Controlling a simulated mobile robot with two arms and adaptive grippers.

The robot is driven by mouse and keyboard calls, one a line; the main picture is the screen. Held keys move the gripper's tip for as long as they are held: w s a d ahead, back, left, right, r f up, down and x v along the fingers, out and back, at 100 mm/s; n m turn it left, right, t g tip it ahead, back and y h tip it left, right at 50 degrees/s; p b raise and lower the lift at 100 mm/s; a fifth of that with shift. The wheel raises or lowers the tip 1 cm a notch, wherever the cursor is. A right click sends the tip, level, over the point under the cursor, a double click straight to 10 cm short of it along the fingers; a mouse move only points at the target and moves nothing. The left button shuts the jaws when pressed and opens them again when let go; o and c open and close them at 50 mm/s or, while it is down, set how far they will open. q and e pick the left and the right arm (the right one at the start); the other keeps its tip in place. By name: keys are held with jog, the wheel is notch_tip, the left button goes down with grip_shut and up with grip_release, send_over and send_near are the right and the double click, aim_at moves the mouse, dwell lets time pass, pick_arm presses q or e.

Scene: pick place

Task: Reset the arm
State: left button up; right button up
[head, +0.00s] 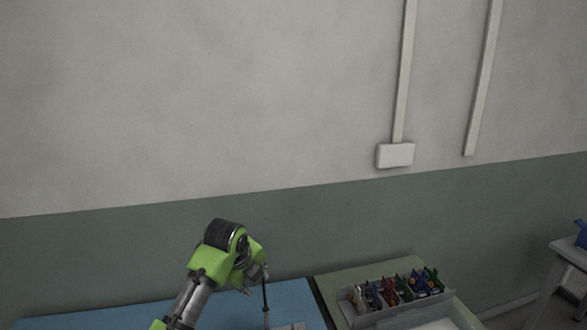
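My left arm rises from the bottom left, with a green and black wrist. My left gripper (255,282) is small and dark at the wrist's lower right, over the blue table top (110,317). Its fingers are too small to tell whether they are open or shut. A thin dark upright rod (265,305) shows just below and beside the gripper; I cannot tell whether they touch. My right gripper is out of view.
A grey box (408,309) with several blue, red and green items stands on the greenish table (345,276) to the right. A pale object (436,325) is cut off in front of it. A grey table (568,250) stands far right. The wall behind is bare apart from conduits and a white box (395,155).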

pick_arm(q)
jog(key=s+a+f+n+g, duration=0.1)
jog(key=s+f+n, duration=0.55)
jog(key=s, duration=0.45)
jog(key=s+a+f+n, duration=0.2)
jog(key=s+f+n, duration=0.4)
jog(key=s+f, duration=0.3)
jog(key=s+a+n+y, duration=0.1)
jog(key=s+a+n, duration=0.2)
jog(key=s+n, duration=0.55)
jog(key=s+a+n, duration=0.3)
jog(key=s, duration=1.1)
jog(key=s+f+g+b, duration=0.1)
jog(key=s+f+b, duration=0.1)
jog(key=f, duration=1.4)
jog(key=s+f+g+b, duration=0.1)
jog(key=f+b, duration=0.1)
jog(key=f, duration=1.3)
jog(key=s+a+f+g+b, duration=0.1)
jog(key=s+a+f+b, duration=0.1)
jog(key=s+f, duration=1.4)
notch_tip(320, 180, down, 2)
jog(key=shift+s+a+b, duration=0.25)
jog(key=shift+a+b, duration=0.15)
jog(key=shift+b, duration=0.3)
